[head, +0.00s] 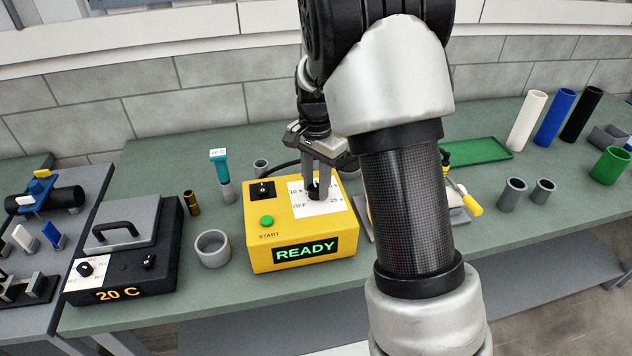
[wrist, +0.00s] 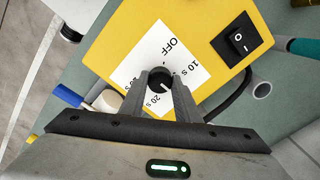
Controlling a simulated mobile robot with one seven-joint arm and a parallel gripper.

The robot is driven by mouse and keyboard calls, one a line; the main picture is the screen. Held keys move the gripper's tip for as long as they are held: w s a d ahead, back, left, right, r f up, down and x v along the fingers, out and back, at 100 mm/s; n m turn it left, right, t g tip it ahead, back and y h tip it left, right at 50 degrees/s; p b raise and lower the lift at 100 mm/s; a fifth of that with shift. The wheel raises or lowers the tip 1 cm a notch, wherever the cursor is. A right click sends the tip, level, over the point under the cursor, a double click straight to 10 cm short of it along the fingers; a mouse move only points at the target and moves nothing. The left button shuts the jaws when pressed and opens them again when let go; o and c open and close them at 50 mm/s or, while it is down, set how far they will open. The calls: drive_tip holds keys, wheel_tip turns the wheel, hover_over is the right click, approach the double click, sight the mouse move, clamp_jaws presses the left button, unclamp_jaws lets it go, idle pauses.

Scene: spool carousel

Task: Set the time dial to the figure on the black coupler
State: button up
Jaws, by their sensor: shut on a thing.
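The time dial (wrist: 160,76) is a black knob on a white scale plate on the yellow timer box (head: 258,238).
The timer box has a green START button (head: 267,221), a black rocker switch (head: 262,190) and a lit READY display (head: 305,250). A grey cup (head: 212,249) stands close to its left. A dark heater box (head: 120,293) reads 20 C. My arm hides the bench behind it.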

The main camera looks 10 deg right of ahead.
sight(316, 188)
idle(0.4)
drive_tip(key=o, duration=1)
drive_tip(key=shift+o, duration=0.2)
wheel_tip(316, 188, up, 18)
drive_tip(key=shift+f+p, duration=0.25)
drive_tip(key=shift+p, duration=0.05)
drive_tip(key=shift+s, duration=0.1)
